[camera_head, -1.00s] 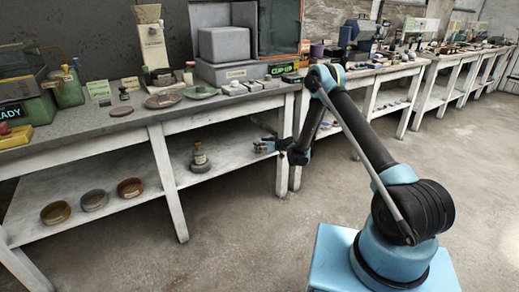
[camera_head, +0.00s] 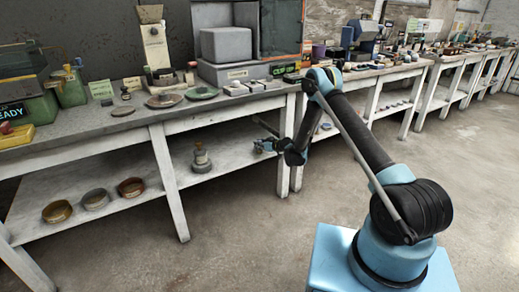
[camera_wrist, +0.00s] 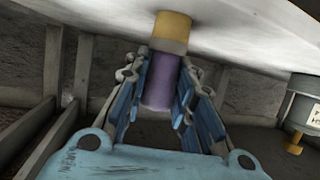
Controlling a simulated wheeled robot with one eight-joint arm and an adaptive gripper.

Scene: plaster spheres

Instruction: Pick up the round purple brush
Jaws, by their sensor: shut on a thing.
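The purple brush (camera_wrist: 159,84) is a round purple cylinder with a tan-yellow end (camera_wrist: 171,27), in the wrist view. My gripper (camera_wrist: 160,105) has its blue fingers on both sides of the purple part and is shut on it. The tan end points to the pale shelf surface at the top of this view; I cannot tell whether it touches. In the head view my gripper (camera_head: 262,146) is at the right end of the lower shelf of the near bench. The brush is too small to make out there.
A dark round-based item (camera_head: 201,160) stands on the lower shelf (camera_head: 232,153), left of my gripper; a labelled item (camera_wrist: 303,107) shows right in the wrist view. Several bowls (camera_head: 95,199) sit farther left. A bench leg (camera_head: 284,147) is close by. The crowded bench top (camera_head: 150,109) is above.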

